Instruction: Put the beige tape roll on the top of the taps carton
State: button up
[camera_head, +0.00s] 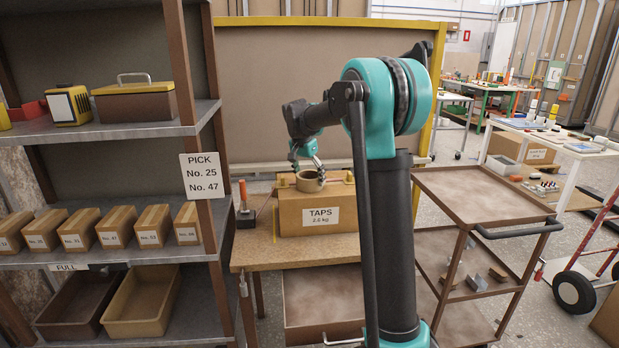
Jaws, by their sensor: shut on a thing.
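The beige tape roll (306,184) shows at the top of the taps carton (290,216), left of its middle as seen. The carton is brown with a white label reading TAPS and stands on the wooden workbench (258,256). My gripper (309,171) points down and is shut on the tape roll, with one finger reaching in at the roll's right side. I cannot tell whether the roll's underside touches the carton top or hangs just above it.
A screwdriver-like tool with an orange handle (243,194) stands left of the carton. A shelf rack (150,128) with boxes and bins fills the left. A brown cart (480,194) with an empty top stands right of my arm. A red hand truck (575,290) is farther right.

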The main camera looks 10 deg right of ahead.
jog(key=o, duration=1.2)
jog(key=shift+f, duration=0.1)
jog(key=v, duration=1.2)
jog(key=s+d+f+n, duration=0.2)
jog(key=s+f+n, duration=0.1)
jog(key=s+f, duration=0.6)
jog(key=s+d+f+n+t+y, duration=0.1)
jog(key=s+d+f+n, duration=0.2)
jog(key=s+f, duration=0.7)
jog(key=s+d+f+n+t+y, duration=0.1)
jog(key=s+d+f+n, duration=0.2)
jog(key=s+f, duration=0.7)
jog(key=shift+s+d, duration=0.2)
jog(key=shift+s, duration=3.4)
